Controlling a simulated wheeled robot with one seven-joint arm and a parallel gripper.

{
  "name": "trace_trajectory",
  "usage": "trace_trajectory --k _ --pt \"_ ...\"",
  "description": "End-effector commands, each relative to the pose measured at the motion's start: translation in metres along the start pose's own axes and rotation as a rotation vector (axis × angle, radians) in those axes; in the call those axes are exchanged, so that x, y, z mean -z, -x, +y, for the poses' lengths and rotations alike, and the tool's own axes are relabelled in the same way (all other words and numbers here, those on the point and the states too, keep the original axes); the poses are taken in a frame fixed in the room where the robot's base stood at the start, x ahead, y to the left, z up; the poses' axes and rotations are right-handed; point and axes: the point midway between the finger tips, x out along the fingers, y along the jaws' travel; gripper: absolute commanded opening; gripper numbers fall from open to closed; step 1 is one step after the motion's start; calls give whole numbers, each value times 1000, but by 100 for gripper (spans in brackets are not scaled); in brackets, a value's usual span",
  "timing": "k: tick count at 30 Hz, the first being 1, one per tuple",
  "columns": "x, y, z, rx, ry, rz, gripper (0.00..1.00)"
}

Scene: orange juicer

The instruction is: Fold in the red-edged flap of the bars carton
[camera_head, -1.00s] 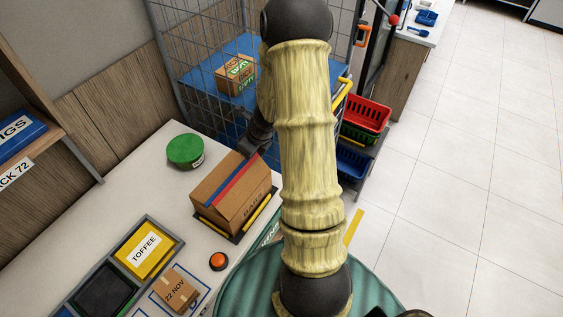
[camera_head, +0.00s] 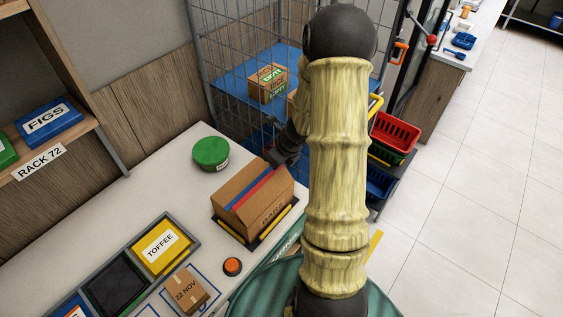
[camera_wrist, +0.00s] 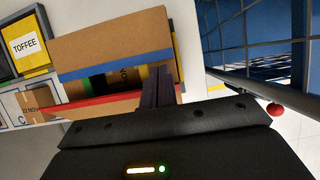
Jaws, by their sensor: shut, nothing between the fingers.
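The bars carton (camera_head: 262,218) is a brown box on the white counter in the head view. Its blue-edged and red-edged flaps show on top. In the wrist view the blue-edged flap (camera_wrist: 112,42) is at the top and the red-edged flap (camera_wrist: 90,113) is lower. A gap between the edges shows dark, green and yellow contents. My gripper (camera_wrist: 156,82) is shut and empty, at the right end of this gap. Whether it touches a flap I cannot tell. In the head view my gripper (camera_head: 279,157) is at the carton's far end, partly hidden by my arm.
A green round tin (camera_head: 211,153) stands behind the carton. An orange button (camera_head: 232,266), a yellow toffee box (camera_head: 160,249) and a small dated carton (camera_head: 186,290) are in front. A wire cage (camera_head: 235,50) with a blue shelf stands beyond the counter.

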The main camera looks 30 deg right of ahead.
Motion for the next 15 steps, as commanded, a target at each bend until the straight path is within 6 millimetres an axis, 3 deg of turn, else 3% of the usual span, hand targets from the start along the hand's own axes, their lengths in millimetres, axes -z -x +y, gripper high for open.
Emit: trace_trajectory --k 15 --pt "9 3 -3 2 -11 4 0"
